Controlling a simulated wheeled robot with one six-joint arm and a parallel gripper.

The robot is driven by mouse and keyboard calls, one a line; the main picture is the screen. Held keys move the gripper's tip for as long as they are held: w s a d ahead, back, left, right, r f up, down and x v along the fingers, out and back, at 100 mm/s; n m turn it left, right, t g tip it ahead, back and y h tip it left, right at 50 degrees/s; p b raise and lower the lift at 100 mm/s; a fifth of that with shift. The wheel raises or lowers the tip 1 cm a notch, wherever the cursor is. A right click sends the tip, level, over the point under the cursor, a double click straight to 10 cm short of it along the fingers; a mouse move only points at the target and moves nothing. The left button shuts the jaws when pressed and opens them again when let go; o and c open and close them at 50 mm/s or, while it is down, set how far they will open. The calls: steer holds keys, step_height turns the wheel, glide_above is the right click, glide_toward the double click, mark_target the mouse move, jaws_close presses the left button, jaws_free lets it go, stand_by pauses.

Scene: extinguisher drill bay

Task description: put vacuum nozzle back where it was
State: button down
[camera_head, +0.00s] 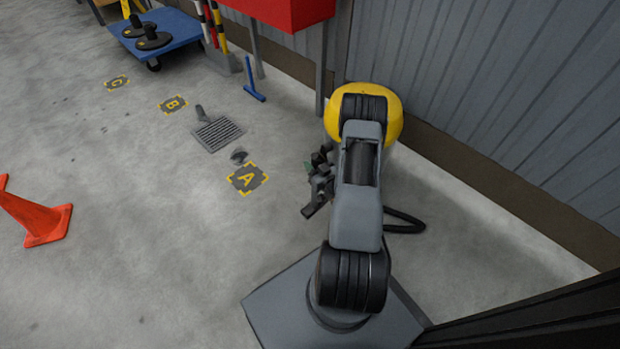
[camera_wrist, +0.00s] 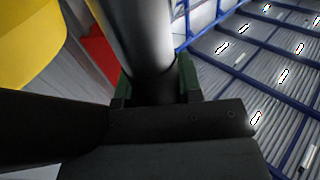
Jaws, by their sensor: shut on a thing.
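My gripper (camera_head: 318,182) is beside my arm, low over the floor in the head view, and partly hidden by it. In the wrist view, the green-edged fingers of my gripper (camera_wrist: 156,88) are shut on a smooth grey-black tube, which I take to be the vacuum nozzle (camera_wrist: 145,35). The tube runs up out of the picture, so its far end is hidden. The yellow vacuum body (camera_head: 392,100) stands by the wall behind my arm; its yellow side also shows at the left of the wrist view (camera_wrist: 30,35). A black hose (camera_head: 405,222) loops on the floor right of my arm.
Floor mark A (camera_head: 247,179) lies left of my gripper, with marks B (camera_head: 173,104) and C (camera_head: 116,83) beyond. A drain grate (camera_head: 217,134), an orange cone (camera_head: 38,222), a blue trolley (camera_head: 175,30) and a blue T-shaped tool (camera_head: 252,82) are around. The left floor is mostly clear.

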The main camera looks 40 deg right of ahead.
steer(key=w+d+f+b, duration=0.5)
steer(key=w+f, duration=0.3)
steer(key=w, duration=0.2)
steer(key=shift+w+d+f+b, duration=0.3)
steer(key=shift+w+b, duration=0.1)
steer(key=shift+b, duration=0.25)
steer(key=shift+w+d+f+b, duration=0.15)
steer(key=shift+f+b, duration=0.7)
steer(key=shift+f, duration=1.05)
steer(key=c, duration=0.8)
jaws_free()
